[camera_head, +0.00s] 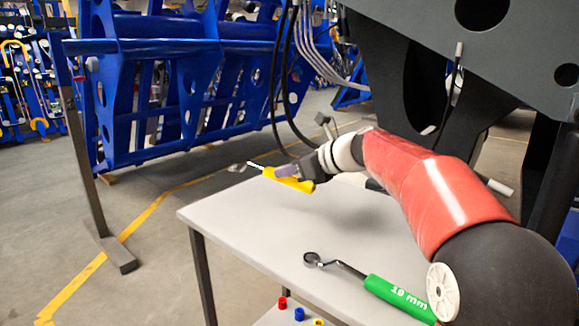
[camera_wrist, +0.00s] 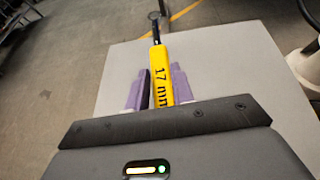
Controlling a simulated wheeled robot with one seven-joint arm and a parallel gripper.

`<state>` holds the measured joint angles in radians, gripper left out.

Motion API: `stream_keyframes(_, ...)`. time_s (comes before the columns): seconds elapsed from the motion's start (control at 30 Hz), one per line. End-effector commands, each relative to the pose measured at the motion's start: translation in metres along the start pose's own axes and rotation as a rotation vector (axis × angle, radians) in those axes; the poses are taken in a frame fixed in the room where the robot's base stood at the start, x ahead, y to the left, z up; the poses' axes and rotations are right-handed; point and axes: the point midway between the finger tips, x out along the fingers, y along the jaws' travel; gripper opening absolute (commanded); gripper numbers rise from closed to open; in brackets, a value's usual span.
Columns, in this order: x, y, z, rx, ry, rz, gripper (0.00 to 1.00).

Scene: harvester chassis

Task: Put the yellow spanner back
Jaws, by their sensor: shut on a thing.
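The yellow spanner (camera_head: 292,180) is marked "17 mm" and is held in my gripper (camera_head: 284,172) above the far left part of the table. Its metal ring end points left and away, past the table's edge. In the wrist view the yellow spanner (camera_wrist: 161,78) lies between the purple fingers of my gripper (camera_wrist: 160,85), which are shut on its handle. The grey table (camera_head: 250,215) is below it. A green spanner (camera_head: 393,295) marked "19 mm" lies at the table's near side, its ring end pointing left.
A dark chassis (camera_head: 400,70) with hanging cables (camera_head: 287,90) stands behind the table. A blue frame (camera_head: 170,90) stands at the back left. Small red and blue pieces (camera_head: 298,313) sit below the table's front edge. The table's middle is clear.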

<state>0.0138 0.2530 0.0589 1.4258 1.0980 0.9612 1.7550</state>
Motion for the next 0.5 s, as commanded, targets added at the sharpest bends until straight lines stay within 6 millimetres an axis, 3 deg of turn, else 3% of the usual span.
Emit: stream_keyframes(0.5,0.022,-0.001,-0.048,0.001,-0.001,-0.002,0.00)
